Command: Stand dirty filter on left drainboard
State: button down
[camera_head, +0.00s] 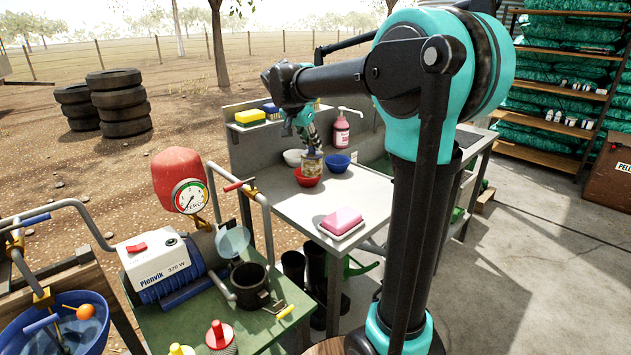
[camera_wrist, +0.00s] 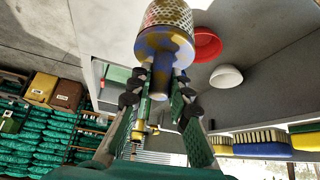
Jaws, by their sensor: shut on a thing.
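My gripper (camera_head: 311,143) is shut on the filter (camera_head: 312,166), a small cylinder with a mesh wall and brownish stains. In the wrist view the filter (camera_wrist: 165,40) sticks out past my fingertips (camera_wrist: 160,82), its narrower blue end between them. In the head view it hangs roughly upright in front of the red bowl (camera_head: 305,179) on the grey counter (camera_head: 300,204). I cannot tell whether its lower end touches the counter or bowl. In the wrist view the red bowl (camera_wrist: 209,44) lies beside the filter. Which part is the left drainboard is not clear.
A white bowl (camera_head: 293,158) and a blue bowl (camera_head: 337,163) stand close to the filter. A pink soap bottle (camera_head: 341,133) is behind. A pink sponge on a tray (camera_head: 341,222) lies at the front. Sponges (camera_head: 250,118) sit on the back ledge. Counter between is bare.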

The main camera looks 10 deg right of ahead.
aim_at(306, 168)
notch_tip(306, 168, down, 13)
dwell(0.4)
jog(key=c, duration=1.4)
grip_release()
jog(key=v, duration=1.2)
jog(key=shift+r, duration=0.1)
